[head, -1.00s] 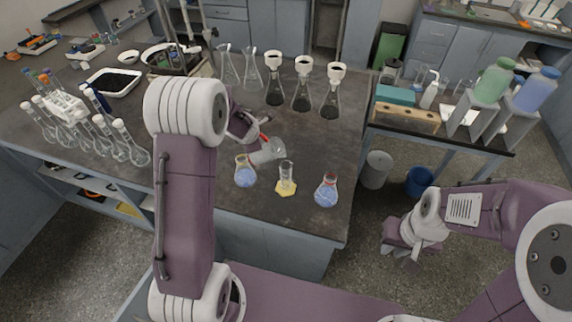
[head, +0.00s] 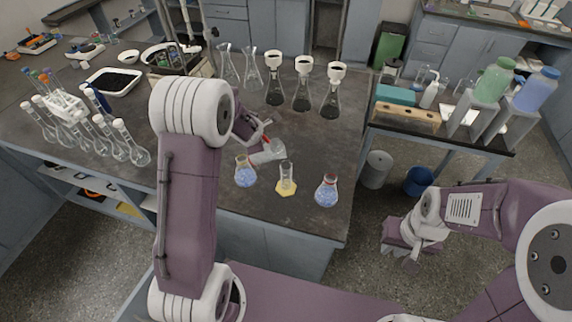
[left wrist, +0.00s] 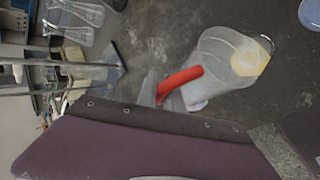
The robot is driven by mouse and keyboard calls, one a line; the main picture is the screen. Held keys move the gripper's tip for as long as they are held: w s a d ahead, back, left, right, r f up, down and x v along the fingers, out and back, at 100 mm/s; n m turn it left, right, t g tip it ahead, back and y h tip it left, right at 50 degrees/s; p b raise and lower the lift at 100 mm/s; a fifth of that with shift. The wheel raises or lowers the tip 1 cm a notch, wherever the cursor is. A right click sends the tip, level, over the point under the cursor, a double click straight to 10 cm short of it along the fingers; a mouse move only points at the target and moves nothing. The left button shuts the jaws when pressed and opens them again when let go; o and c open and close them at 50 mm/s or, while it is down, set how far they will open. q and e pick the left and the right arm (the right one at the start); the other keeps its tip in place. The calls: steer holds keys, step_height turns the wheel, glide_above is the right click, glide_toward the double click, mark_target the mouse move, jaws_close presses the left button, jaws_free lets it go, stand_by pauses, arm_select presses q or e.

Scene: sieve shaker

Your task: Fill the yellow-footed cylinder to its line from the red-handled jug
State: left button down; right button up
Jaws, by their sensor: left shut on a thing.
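The clear jug (head: 268,153) is tilted, its mouth end toward the yellow-footed cylinder (head: 287,172). My left gripper (head: 264,140) is shut on its red handle, which shows clearly in the left wrist view (left wrist: 182,80). The jug (left wrist: 222,64) fills the middle right there, with the yellow foot (left wrist: 250,58) seen at its far end. The cylinder stands upright near the table's front edge, just right of and in front of the jug. Its line and any liquid level are too small to tell. My right gripper (head: 412,262) hangs away from the table; its fingers are too unclear to judge.
Several flasks with funnels (head: 303,90) stand behind. A rack of long-necked flasks (head: 75,112) is far left. Bare table (head: 325,145) lies right of the jug.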

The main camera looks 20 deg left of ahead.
arm_select(q)
steer(key=shift+s, duration=0.15)
stand_by(0.3)
steer(key=shift+d+r+y, duration=0.15)
steer(key=shift+d+y, duration=0.05)
steer(key=shift+y, duration=0.2)
stand_by(0.4)
steer(key=shift+p, duration=0.35)
steer(key=shift+d+r, duration=0.1)
steer(key=shift+r, duration=0.1)
steer(key=shift+y, duration=0.3)
steer(key=shift+d+r+p, duration=0.1)
steer(key=shift+r+p, duration=0.05)
steer(key=shift+p, duration=0.15)
steer(key=shift+m, duration=0.3)
steer(key=shift+d+r+y+p, duration=0.25)
steer(key=shift+r+y+p, duration=0.15)
steer(key=shift+y+p, duration=0.1)
stand_by(2.0)
